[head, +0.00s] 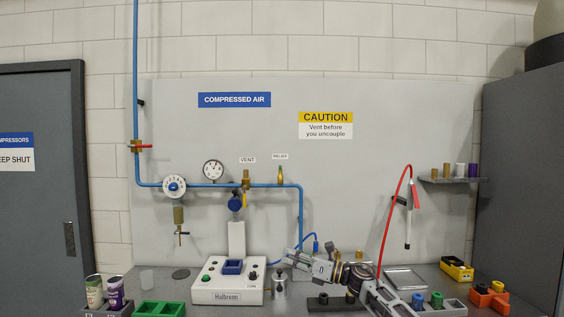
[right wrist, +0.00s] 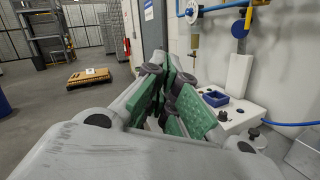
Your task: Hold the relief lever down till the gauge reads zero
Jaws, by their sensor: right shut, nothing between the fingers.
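The round white gauge (head: 213,169) sits on the blue pipe in the head view; its needle is too small to read. Right of it, under a small label that seems to say RELIEF, is a slim brass fitting (head: 280,175), which I take for the relief lever. I cannot tell whether it is pressed. My right gripper (head: 290,256) is shut and empty, below this fitting and apart from it, above the bench. Its green-padded fingers fill the middle of the right wrist view (right wrist: 155,72). My left gripper is not in view.
A brass vent fitting (head: 246,179) and a dial (head: 174,186) share the pipe. A white Halbronn machine (head: 228,290) stands left of my right gripper. A small metal cylinder (head: 279,284) stands close below it. A red hose (head: 388,215) hangs at right.

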